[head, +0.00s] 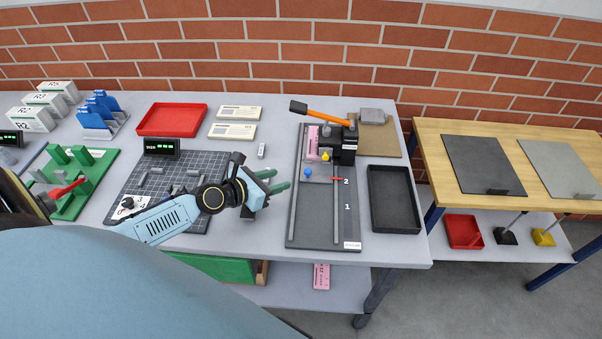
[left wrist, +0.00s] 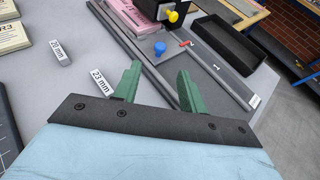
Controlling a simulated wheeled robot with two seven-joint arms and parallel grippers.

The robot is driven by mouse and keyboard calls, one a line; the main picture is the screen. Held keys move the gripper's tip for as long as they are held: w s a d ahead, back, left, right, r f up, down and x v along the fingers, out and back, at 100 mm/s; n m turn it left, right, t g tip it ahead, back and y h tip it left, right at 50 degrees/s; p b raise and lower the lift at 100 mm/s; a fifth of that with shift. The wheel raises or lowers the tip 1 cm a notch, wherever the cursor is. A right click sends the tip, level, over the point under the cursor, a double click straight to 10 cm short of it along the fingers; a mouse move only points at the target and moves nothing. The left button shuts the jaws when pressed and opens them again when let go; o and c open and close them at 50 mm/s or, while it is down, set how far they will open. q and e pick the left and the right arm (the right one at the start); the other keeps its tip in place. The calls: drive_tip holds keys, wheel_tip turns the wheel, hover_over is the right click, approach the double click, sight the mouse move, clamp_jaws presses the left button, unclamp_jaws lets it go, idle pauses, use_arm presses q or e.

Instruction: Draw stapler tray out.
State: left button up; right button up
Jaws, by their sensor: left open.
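The stapler (head: 338,140), black with an orange lever, stands at the back of a dark grey base (head: 322,243) with two rails. The stapler tray, a grey plate (head: 319,171) with a blue knob (head: 308,173), sits between the rails near the stapler. A red pointer (head: 337,180) is beside the number 2; number 1 is nearer the front. A pink stack (head: 312,138) and a yellow knob (head: 325,156) are by the stapler. My left gripper (head: 279,180) is open and empty, left of the base. In the left wrist view, the blue knob (left wrist: 160,48) appears beyond the open fingers (left wrist: 158,84). My right gripper is not seen.
A black empty tray (head: 395,200) lies right of the base. A small block marked 23 mm (left wrist: 102,82) lies close to my left finger. A dark gridded mat (head: 130,186), red tray (head: 171,120) and green fixture (head: 88,168) lie left. A wooden table (head: 435,150) stands right.

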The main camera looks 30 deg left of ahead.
sight(306, 171)
use_arm(q)
drive_tip(key=b+x, duration=0.2)
drive_tip(key=x, duration=0.8)
drive_tip(key=shift+s+b, duration=0.1)
drive_tip(key=shift+b, duration=0.2)
drive_tip(key=shift+c, duration=0.3)
clamp_jaws()
